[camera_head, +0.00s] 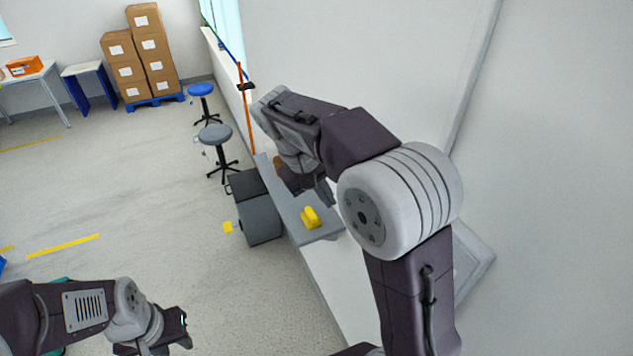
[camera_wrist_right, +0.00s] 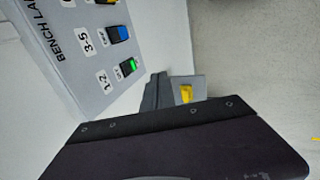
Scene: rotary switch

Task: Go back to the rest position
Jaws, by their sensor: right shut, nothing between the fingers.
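My right arm reaches across the middle of the head view, with its gripper (camera_head: 325,192) low beside the wall. It is shut with nothing in it. In the right wrist view, a dark part of my own gripper (camera_wrist_right: 180,145) fills the bottom.
A grey ledge (camera_head: 324,232) carries a yellow block-like part (camera_head: 311,217), close below my right gripper. Dark grey boxes (camera_head: 259,217) stand beside it. Stools (camera_head: 215,134) and stacked cartons (camera_head: 140,60) are farther back. The floor at left is mostly clear.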

